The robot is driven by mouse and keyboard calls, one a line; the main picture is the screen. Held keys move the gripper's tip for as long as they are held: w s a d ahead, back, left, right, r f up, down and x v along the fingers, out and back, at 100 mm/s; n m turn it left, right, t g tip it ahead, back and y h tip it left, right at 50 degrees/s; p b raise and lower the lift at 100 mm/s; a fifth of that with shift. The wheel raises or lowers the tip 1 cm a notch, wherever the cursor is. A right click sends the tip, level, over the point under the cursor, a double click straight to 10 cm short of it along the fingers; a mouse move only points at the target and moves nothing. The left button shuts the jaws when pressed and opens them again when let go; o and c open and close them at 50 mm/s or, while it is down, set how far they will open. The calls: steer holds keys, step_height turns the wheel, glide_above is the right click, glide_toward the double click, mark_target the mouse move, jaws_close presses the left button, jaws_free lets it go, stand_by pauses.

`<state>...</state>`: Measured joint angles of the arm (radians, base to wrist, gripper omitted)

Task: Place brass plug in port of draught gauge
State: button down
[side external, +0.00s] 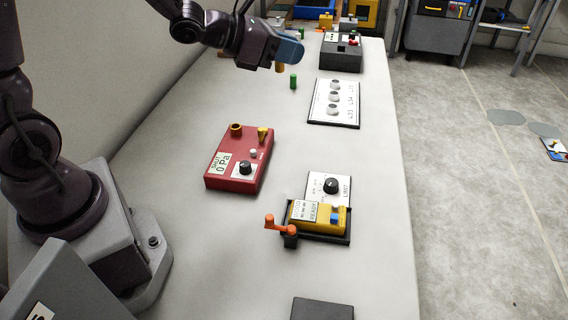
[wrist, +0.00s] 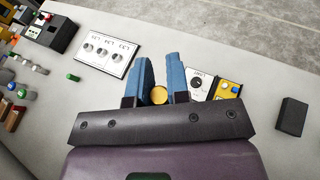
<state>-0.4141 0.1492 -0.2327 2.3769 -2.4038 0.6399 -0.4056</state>
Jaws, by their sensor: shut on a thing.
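The draught gauge is a red box (side external: 240,160) in the side external view, with a display reading 0 Pa and a black knob. A brass-rimmed round port (side external: 236,130) stands at its far left, and a yellow fitting (side external: 262,134) at its far right. My gripper (side external: 287,58) has blue fingers and is above the far part of the table, beyond the gauge and apart from it. It is shut on the brass plug (side external: 280,67), which hangs below the fingertips. The plug's round end shows between the fingers in the wrist view (wrist: 158,95). I cannot make out the gauge there.
A white panel with three knobs (side external: 334,102) lies to the right. A yellow device with an orange handle (side external: 318,218) and a knob panel (side external: 330,186) are nearer. Table between gripper and gauge is clear.

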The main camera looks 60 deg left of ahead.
steer(key=s+a+f+n+y, duration=0.1)
steer(key=s+a+f, duration=0.15)
steer(key=a, duration=0.35)
steer(key=s+a+f+n+y, duration=0.1)
steer(key=s+a+f+y, duration=0.15)
steer(key=a, duration=0.35)
steer(key=s+a+f+h, duration=0.2)
steer(key=s+a+f, duration=0.1)
steer(key=s+f, duration=0.25)
steer(key=m+h, duration=0.4)
glide_above(243, 132)
steer(key=shift+g, duration=0.4)
steer(key=f, duration=0.5)
steer(key=s+f, duration=0.1)
steer(key=f, duration=0.2)
steer(key=shift+d+f, duration=0.25)
steer(key=shift+w+f, duration=0.2)
steer(key=shift+w+a+f, duration=0.1)
steer(key=shift+w+f, duration=0.05)
steer(key=shift+f, duration=0.8)
steer(key=shift+w+a+f, duration=0.1)
steer(key=shift+f, duration=0.8)
